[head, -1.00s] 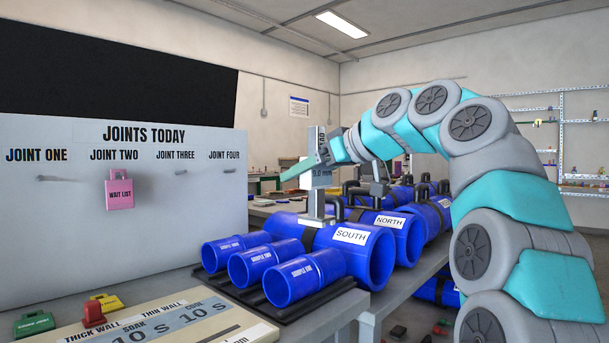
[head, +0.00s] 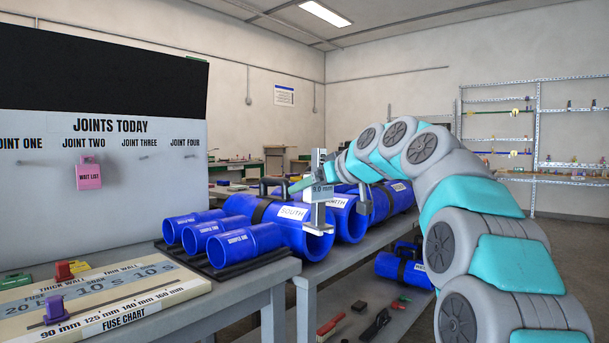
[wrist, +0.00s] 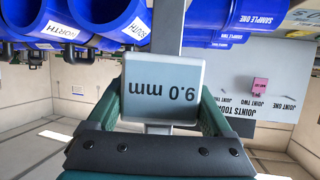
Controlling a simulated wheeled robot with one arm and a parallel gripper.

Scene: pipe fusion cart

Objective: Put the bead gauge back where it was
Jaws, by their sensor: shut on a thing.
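The bead gauge (head: 318,193) is a grey upright caliper with a display reading 9.0 mm. In the head view it hangs upright in front of the open end of the blue pipe marked SOUTH (head: 292,213); I cannot tell if they touch. My gripper (head: 303,184) is shut on the gauge, partly hidden behind its display. In the wrist view the gauge's display (wrist: 162,88) sits between my two dark green fingers, its reading upside down. The blue pipe marked NORTH (head: 345,208) lies just right of the SOUTH pipe.
Several blue sample pipes (head: 243,243) lie on a black rack at the bench front. The fuse chart board (head: 120,305) with coloured markers is front left. The JOINTS TODAY board (head: 110,185) holds a pink WAIT LIST tag (head: 88,174). Small items lie on a low shelf (head: 352,322).

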